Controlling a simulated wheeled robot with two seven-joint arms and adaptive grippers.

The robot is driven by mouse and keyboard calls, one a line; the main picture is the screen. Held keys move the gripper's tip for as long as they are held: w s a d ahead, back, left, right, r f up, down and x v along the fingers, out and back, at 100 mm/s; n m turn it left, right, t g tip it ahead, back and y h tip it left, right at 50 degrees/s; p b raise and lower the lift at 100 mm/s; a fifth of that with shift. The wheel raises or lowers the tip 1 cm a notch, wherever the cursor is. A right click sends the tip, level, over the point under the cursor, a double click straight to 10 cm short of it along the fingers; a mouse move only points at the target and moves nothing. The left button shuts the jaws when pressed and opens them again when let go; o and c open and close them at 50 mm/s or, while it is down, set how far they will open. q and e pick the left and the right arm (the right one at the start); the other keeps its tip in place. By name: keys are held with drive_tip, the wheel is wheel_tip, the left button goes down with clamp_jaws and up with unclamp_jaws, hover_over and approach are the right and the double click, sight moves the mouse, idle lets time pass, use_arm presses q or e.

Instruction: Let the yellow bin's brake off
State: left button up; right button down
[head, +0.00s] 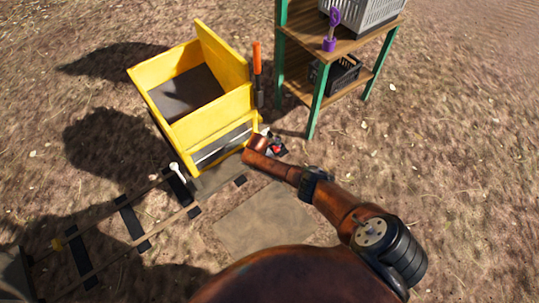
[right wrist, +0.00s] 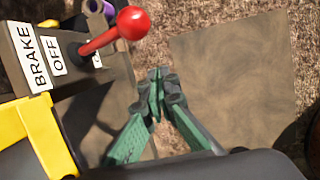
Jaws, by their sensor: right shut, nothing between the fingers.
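The yellow bin (head: 212,104) stands on the rails in the head view, and its yellow edge (right wrist: 36,135) shows at left in the right wrist view. Its brake box (right wrist: 70,65) carries labels reading BRAKE (right wrist: 39,58) and OFF (right wrist: 53,45). A third label is mostly hidden. The brake lever's red knob (right wrist: 132,22) leans out to the right of the box, and it also shows small in the head view (head: 277,149). My right gripper (right wrist: 160,76) is shut and empty, below and right of the knob, apart from it. My left gripper is out of view.
Rails (head: 105,236) run to the lower left. An orange-handled lever (head: 257,60) stands beside the bin, and a white-topped lever (head: 176,170) stands by the rails. A green-framed shelf (head: 318,98) is at back right. A flat slab (head: 262,222) lies on open ground.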

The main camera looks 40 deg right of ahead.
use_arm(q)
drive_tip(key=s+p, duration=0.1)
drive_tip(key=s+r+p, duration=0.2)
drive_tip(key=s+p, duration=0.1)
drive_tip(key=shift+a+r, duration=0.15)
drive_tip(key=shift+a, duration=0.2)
use_arm(e)
drive_tip(key=w+v, duration=0.2)
drive_tip(key=v, duration=0.7)
drive_tip(key=shift+r, duration=0.4)
